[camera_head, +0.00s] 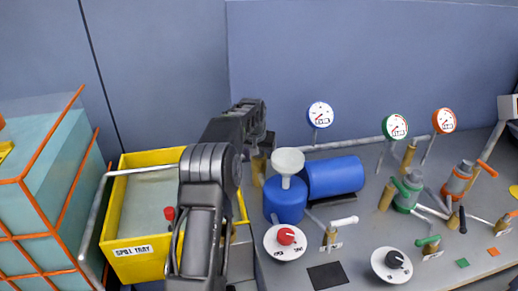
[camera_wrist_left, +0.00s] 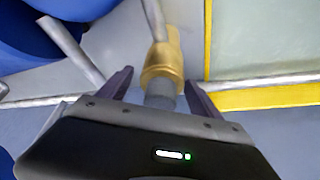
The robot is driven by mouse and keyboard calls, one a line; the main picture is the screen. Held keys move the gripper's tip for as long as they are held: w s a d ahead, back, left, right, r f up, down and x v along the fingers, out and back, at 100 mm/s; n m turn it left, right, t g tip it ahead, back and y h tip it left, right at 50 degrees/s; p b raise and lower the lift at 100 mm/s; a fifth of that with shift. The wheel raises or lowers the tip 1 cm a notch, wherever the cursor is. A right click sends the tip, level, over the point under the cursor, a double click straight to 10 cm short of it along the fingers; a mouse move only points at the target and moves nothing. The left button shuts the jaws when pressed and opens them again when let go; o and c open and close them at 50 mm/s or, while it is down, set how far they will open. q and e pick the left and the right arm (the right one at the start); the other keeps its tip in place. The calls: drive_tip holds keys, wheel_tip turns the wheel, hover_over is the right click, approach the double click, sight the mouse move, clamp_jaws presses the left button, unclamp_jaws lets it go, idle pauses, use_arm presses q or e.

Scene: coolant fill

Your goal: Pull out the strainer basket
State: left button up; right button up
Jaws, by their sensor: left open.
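A brass strainer housing (camera_wrist_left: 163,62) shows in the left wrist view, with a grey cylindrical piece (camera_wrist_left: 160,92) at its near end. I cannot tell whether that grey piece is the strainer basket's handle. My left gripper (camera_wrist_left: 157,78) is open, with one finger on each side of the grey piece and gaps visible between. In the head view, my left gripper (camera_head: 264,145) is above the brass housing (camera_head: 258,172), left of the white funnel. My arm hides part of this area. The basket inside the housing is hidden. My right gripper is not in view.
A blue tank (camera_head: 285,200) with a white funnel (camera_head: 287,160) and a blue cylinder (camera_head: 335,177) stand close right of the housing. A yellow spill tray (camera_head: 140,262) lies left. Gauges, pipes, valves and dials (camera_head: 286,242) occupy the bench to the right.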

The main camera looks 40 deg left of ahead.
use_arm(q)
drive_tip(key=shift+w+f, duration=0.1)
drive_tip(key=shift+f, duration=0.15)
drive_tip(key=c, duration=1.5)
drive_tip(key=o, duration=0.8)
drive_tip(key=c, duration=0.4)
drive_tip(key=shift+r, duration=0.4)
drive_tip(key=shift+c, duration=0.2)
drive_tip(key=shift+r+p, duration=3)
drive_tip(key=shift+r, duration=0.75)
